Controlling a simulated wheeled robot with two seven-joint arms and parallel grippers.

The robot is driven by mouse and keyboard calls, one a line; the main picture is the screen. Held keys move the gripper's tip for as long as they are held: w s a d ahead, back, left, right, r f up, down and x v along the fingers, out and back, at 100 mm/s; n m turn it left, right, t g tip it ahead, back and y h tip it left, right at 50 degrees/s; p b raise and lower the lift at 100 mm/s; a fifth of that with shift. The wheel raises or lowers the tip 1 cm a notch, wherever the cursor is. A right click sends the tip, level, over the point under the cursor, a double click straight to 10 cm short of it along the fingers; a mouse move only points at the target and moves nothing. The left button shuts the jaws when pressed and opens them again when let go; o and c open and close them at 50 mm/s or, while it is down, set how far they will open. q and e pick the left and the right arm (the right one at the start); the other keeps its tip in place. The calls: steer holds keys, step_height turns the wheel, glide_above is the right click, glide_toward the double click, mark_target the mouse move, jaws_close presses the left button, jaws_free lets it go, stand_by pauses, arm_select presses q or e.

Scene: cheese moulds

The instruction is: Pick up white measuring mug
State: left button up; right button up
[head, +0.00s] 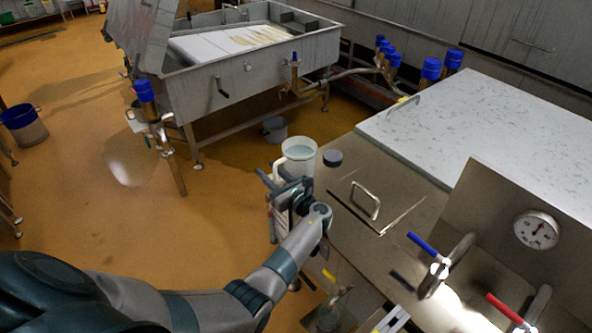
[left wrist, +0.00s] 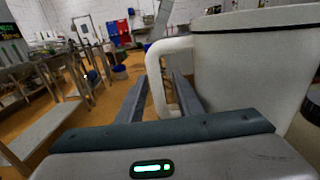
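The white measuring mug (head: 299,160) stands upright at the left edge of the steel worktop in the head view. In the left wrist view the mug (left wrist: 255,75) fills the upper right, its handle (left wrist: 157,62) pointing left. My left gripper (head: 270,182) is at the mug's near left side. In the left wrist view the fingers of my left gripper (left wrist: 160,82) are apart, with the lower handle between them. Gaps show beside the handle, so the gripper does not look closed on it. The arm partly hides the mug's lower part in the head view. My right gripper is not in view.
A small dark round object (head: 332,157) sits just right of the mug. A metal lid handle (head: 366,200) rises from the worktop (head: 345,185). Valves with a blue lever (head: 428,248) and a red lever (head: 504,309) stand at the right. Open floor (head: 90,210) lies left.

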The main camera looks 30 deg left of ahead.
arm_select(q)
steer(key=shift+a, duration=0.2)
stand_by(0.3)
jaws_close()
stand_by(1.2)
steer(key=shift+r, duration=0.1)
